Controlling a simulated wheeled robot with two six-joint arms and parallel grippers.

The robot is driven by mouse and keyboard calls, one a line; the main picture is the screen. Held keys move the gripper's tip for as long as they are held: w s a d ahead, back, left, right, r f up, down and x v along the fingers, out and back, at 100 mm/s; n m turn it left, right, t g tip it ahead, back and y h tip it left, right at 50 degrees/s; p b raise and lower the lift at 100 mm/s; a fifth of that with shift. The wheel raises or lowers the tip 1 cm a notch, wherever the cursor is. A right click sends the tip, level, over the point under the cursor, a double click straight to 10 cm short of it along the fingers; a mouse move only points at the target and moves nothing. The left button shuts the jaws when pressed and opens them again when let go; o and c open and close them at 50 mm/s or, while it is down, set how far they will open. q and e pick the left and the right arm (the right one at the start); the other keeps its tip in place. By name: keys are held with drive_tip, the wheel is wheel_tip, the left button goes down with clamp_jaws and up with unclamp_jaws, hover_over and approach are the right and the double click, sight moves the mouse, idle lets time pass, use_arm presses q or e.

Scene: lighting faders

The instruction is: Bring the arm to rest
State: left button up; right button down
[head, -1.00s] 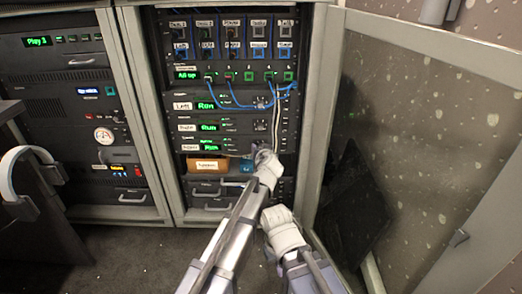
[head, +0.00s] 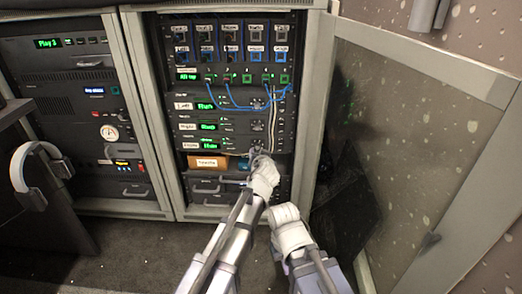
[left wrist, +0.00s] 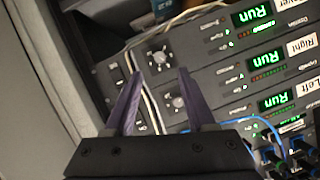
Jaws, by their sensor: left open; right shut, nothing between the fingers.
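My left gripper (head: 257,152) is in front of the lower right part of the equipment rack (head: 178,185). In the left wrist view its two dark fingers (left wrist: 160,71) are spread with nothing between them. Behind them show the rack's unit panels with green "Run" displays, two round knobs and a pale cable; I cannot tell whether the fingers touch anything. My right gripper (head: 283,212) is lower and nearer, in front of the rack's right side. It is shut, and its fingers are mostly hidden from the head view.
An open door (head: 400,150) stands to the right of the rack. Blue cables (head: 235,107) hang across the upper units. Carpet is clear at lower left.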

use_arm(q)
drive_tip(key=s+a+f+n+g+y, duration=0.1)
drive_tip(key=s+a+f+g, duration=0.2)
drive_tip(key=s+a+f, duration=0.3)
drive_tip(key=s+a+f+n+g+y, duration=0.1)
drive_tip(key=s+a+f+n+g, duration=0.1)
drive_tip(key=s+a+f+g, duration=0.4)
drive_tip(key=s+a+f+g+h, duration=0.2)
drive_tip(key=s+g+h, duration=0.15)
drive_tip(key=s, duration=1.35)
drive_tip(key=s+d+r+m+g+y+p, duration=0.1)
drive_tip(key=s+d+r+m+p, duration=0.15)
drive_tip(key=d+r+p, duration=0.5)
drive_tip(key=s+d+r+m+p, duration=0.2)
drive_tip(key=s+d+r+p, duration=0.2)
drive_tip(key=r+p, duration=0.6)
wheel_tip(320, 180, up, 36)
drive_tip(key=p, duration=3.6)
drive_tip(key=shift+w+r, duration=0.2)
